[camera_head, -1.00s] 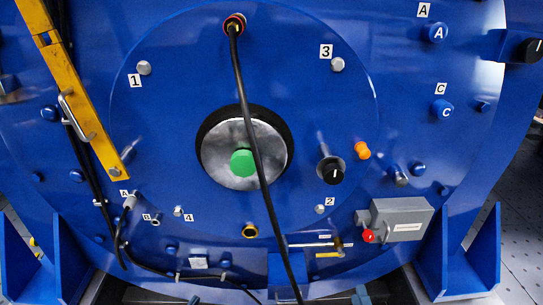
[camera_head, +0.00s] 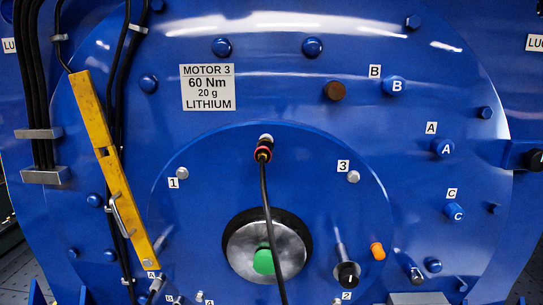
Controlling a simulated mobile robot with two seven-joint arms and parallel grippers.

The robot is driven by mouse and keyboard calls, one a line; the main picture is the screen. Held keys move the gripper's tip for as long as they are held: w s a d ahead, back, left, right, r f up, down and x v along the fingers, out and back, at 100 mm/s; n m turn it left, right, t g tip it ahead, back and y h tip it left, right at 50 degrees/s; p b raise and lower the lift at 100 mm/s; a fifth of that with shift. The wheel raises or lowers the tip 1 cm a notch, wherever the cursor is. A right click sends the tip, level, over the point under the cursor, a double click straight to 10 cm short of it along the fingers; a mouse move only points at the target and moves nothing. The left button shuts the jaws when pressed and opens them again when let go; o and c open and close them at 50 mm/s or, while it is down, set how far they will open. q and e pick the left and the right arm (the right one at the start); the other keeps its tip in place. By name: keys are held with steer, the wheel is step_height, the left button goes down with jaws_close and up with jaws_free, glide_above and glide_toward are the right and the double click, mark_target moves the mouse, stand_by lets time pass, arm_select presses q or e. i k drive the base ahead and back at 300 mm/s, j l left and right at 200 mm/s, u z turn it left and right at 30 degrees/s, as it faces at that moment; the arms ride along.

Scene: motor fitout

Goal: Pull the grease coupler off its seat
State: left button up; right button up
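The likely grease coupler (camera_head: 263,153) is a dark fitting with a red ring at the top of the motor's round blue cover (camera_head: 205,230). A black hose (camera_head: 268,205) hangs down from it, passing in front of the silver hub (camera_head: 240,250) and its green centre (camera_head: 263,262). A small pale metal end (camera_head: 266,138) shows just above the red ring. The coupler appears to be on its seat, though the exact contact is too small to tell. Neither of my grippers shows.
A yellow bar with a handle (camera_head: 102,150) slants down at left, beside black cables (camera_head: 35,80). A black-tipped rod (camera_head: 347,270) and an orange cap (camera_head: 377,251) stick out at lower right. Blue knobs B (camera_head: 395,86), A (camera_head: 443,148) and C (camera_head: 455,212) stand at right.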

mark_target(265, 147)
steer(key=i+l, duration=0.15)
steer(key=l, duration=0.2)
steer(key=i+l, duration=0.15)
steer(key=l, duration=0.2)
steer(key=i+l, duration=0.2)
steer(key=l, duration=0.15)
steer(key=i+l, duration=0.15)
steer(key=l, duration=0.2)
steer(key=u, duration=1.8)
